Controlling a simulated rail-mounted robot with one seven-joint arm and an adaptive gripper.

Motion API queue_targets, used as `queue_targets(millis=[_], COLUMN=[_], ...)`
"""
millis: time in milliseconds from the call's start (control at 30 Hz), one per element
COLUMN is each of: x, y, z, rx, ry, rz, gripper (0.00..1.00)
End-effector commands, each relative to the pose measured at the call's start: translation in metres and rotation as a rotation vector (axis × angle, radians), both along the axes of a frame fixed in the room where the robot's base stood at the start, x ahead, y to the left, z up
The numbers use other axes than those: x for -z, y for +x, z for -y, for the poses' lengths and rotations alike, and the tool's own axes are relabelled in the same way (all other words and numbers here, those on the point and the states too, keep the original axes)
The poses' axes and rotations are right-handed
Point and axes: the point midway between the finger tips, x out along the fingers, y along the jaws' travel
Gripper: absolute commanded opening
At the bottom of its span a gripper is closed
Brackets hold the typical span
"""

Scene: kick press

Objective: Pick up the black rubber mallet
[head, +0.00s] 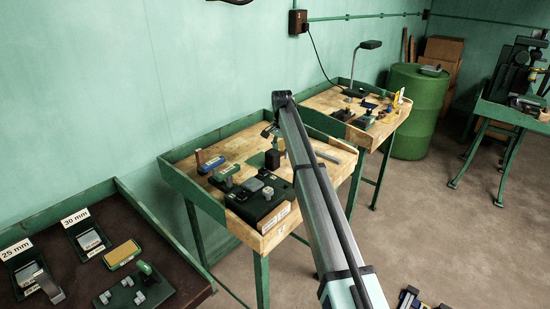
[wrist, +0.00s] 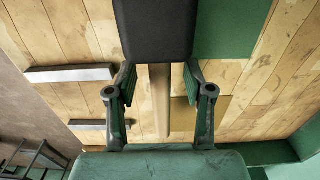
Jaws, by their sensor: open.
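The mallet's black block-shaped head (wrist: 153,28) fills the top middle of the wrist view. Its tan wooden handle (wrist: 160,105) runs down the picture from the head. My gripper (wrist: 158,82) is open, with one finger on each side of the handle in the picture, just below the head. A gap shows between each finger and the handle. I cannot tell how far the fingers are above the handle. In the head view a black block (head: 272,159) on the middle bench looks like the mallet head; my arm hides the area beside it.
Two grey metal bars (wrist: 70,73) lie left of the mallet in the wrist view. A green panel (wrist: 225,30) adjoins the head. A black fixture box (head: 258,204) and small tools occupy the middle bench's front. The bench has a raised green rim (head: 190,190).

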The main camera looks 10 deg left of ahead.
Motion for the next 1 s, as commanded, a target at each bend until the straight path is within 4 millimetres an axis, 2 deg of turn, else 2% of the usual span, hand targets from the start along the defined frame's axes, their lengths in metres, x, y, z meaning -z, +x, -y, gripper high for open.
queue_targets(millis=[133,367,500,533,1000], x=[0.014,0.016,0.016,0.016,0.012], y=[-0.001,0.0,0.0,0.0,0.0], z=[0.0,0.0,0.0,0.0,0.0], rx=[0.0,0.0,0.0,0.0,0.0], ry=[0.0,0.0,0.0,0.0,0.001], rz=[0.0,0.001,0.001,0.001,0.002], gripper=[0.52,0.52,0.03,0.0,0.0])
